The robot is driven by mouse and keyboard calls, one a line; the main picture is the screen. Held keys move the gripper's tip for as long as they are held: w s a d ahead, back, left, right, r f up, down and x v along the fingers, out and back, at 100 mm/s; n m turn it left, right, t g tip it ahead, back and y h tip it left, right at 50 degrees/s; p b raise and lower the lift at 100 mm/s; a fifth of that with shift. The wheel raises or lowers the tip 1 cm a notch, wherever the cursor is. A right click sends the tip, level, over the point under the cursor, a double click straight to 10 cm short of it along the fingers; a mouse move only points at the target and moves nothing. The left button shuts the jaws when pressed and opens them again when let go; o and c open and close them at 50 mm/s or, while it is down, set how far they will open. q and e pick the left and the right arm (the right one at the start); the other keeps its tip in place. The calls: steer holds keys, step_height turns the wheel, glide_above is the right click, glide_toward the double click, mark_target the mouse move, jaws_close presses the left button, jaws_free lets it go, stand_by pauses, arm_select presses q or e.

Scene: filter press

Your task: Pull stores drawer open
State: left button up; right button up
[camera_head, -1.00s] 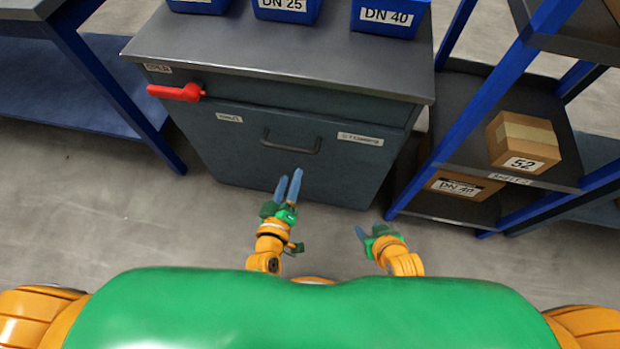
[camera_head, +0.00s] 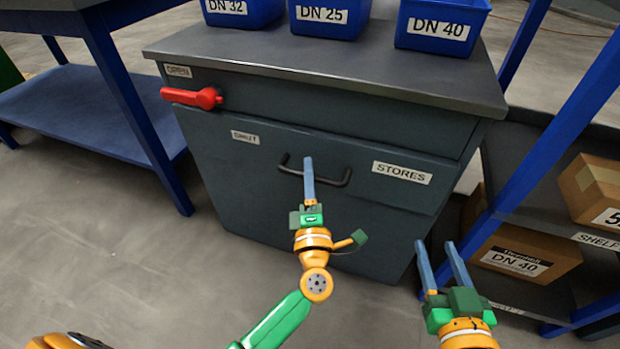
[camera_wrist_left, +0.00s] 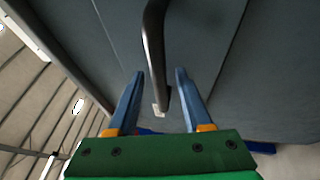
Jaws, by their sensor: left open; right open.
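The stores drawer (camera_head: 390,195) is the grey front labelled STORES, under the cabinet top, and it looks shut. Its dark bar handle (camera_head: 341,182) runs across the front. My left gripper (camera_head: 309,160) is at the handle's left part in the head view, its fingers seen edge-on. In the left wrist view the handle (camera_wrist_left: 153,50) runs between the two open blue fingers (camera_wrist_left: 158,75), which do not close on it. My right gripper (camera_head: 438,245) is open and empty, low in front of the cabinet's right side.
A red lever (camera_head: 192,97) sticks out above the drawer at the left, by an OPEN label. Blue bins (camera_head: 330,18) stand on the cabinet top (camera_head: 330,55). A blue-framed shelf with boxes (camera_head: 525,255) is close on the right. A blue bench (camera_head: 75,105) stands left.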

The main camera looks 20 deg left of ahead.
arm_select(q)
jaws_close()
stand_by(1.4)
